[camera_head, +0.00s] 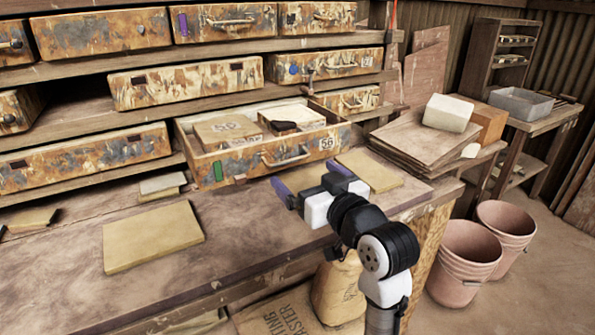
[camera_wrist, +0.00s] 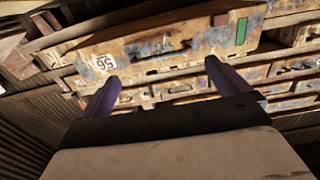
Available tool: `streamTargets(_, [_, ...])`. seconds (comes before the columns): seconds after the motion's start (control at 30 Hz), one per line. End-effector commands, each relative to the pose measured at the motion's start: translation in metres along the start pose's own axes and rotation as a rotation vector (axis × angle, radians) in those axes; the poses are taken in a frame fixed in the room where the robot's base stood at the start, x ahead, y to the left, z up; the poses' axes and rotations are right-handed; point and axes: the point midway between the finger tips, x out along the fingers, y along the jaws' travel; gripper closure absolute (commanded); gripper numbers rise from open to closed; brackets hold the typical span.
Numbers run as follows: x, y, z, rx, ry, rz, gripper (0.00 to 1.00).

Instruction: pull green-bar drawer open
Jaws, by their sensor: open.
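The green-bar drawer (camera_head: 243,164) stands out from the lowest shelf level, its inside visible. It has a rusty yellow front, a green bar (camera_head: 218,171) at the left, a metal handle (camera_head: 287,157) and a "56" label at the right. It holds tan blocks and a small dark thing. My gripper (camera_head: 309,180) is open and empty, just in front of the drawer's front and low beside the handle. In the wrist view the drawer appears upside down, with its handle (camera_wrist: 165,50) beyond my spread purple fingers (camera_wrist: 161,73); they look apart from it.
Other rusty drawers (camera_head: 187,84) fill the shelves above and to the left. Tan tiles (camera_head: 152,236) lie on the workbench (camera_head: 250,232); one lies right of the drawer. Stacked boards (camera_head: 425,138) with a white block stand at right. Pink buckets (camera_head: 465,262) stand on the floor.

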Motion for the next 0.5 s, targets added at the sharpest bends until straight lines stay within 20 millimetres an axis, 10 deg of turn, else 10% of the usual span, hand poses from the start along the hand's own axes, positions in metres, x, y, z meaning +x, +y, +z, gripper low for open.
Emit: streamTargets(0.5, [-0.081, 0.000, 0.001, 0.002, -0.001, 0.000, 0.00])
